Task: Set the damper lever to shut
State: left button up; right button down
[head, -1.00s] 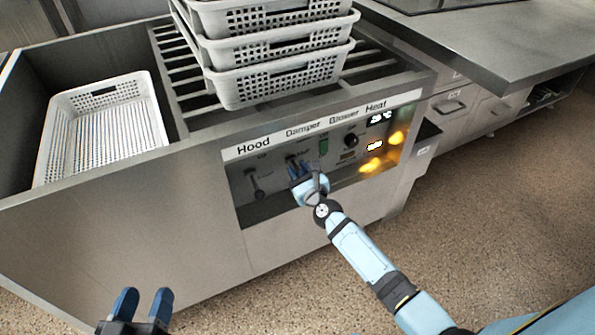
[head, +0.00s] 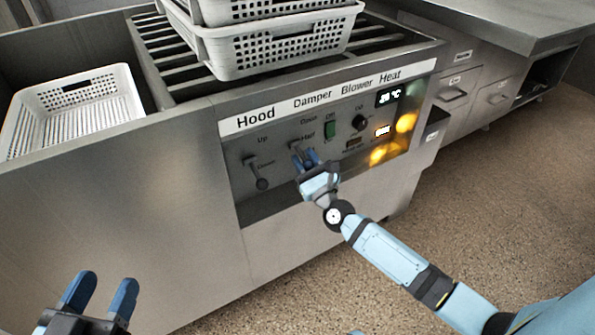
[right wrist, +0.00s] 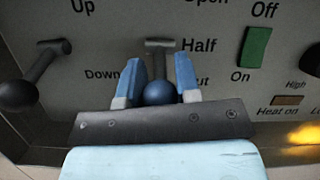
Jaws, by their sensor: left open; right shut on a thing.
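The damper lever (right wrist: 159,62) has a dark shaft and a round knob. In the right wrist view its mount is beside the word "Half", and the knob hangs lower, towards me. The "Open" and "Shut" labels above and below are partly cut off or covered. My right gripper (right wrist: 158,75) has its blue fingers on both sides of the lever and is shut on it. In the head view my right gripper (head: 305,161) is at the panel under "Damper", largely hiding the lever. My left gripper (head: 100,293) is open and empty at the lower left.
The hood lever (head: 257,172) is left of the damper lever. The green blower switch (head: 330,130) and heat knob (head: 360,122) are to the right. Stacked white baskets (head: 275,50) stand on the slatted top; another basket (head: 20,135) sits at left.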

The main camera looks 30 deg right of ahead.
jog(key=shift+f+t, duration=0.3)
jog(key=shift+t, duration=0.1)
pick_arm(q)
jog(key=shift+w+a+r+m+t+b, duration=0.15)
jog(key=shift+w+a+m+t+b, duration=0.15)
jog(key=shift+m+b, duration=0.15)
pick_arm(e)
jog(key=shift+w+f+t, duration=0.1)
jog(key=shift+w+t, duration=0.05)
jog(key=shift+t, duration=0.35)
jog(key=shift+f+y, duration=0.1)
jog(key=shift+y, duration=0.2)
jog(key=c, duration=0.8)
grip_release()
jog(key=shift+s+f, duration=0.1)
jog(key=shift+s, duration=0.15)
pick_arm(q)
jog(key=n+p, duration=0.1)
jog(key=s+d+n+g+p, duration=0.1)
jog(key=p, duration=0.1)
jog(key=shift+s+f, duration=0.2)
pick_arm(e)
jog(key=v, duration=1.3)
jog(key=shift+f, duration=0.2)
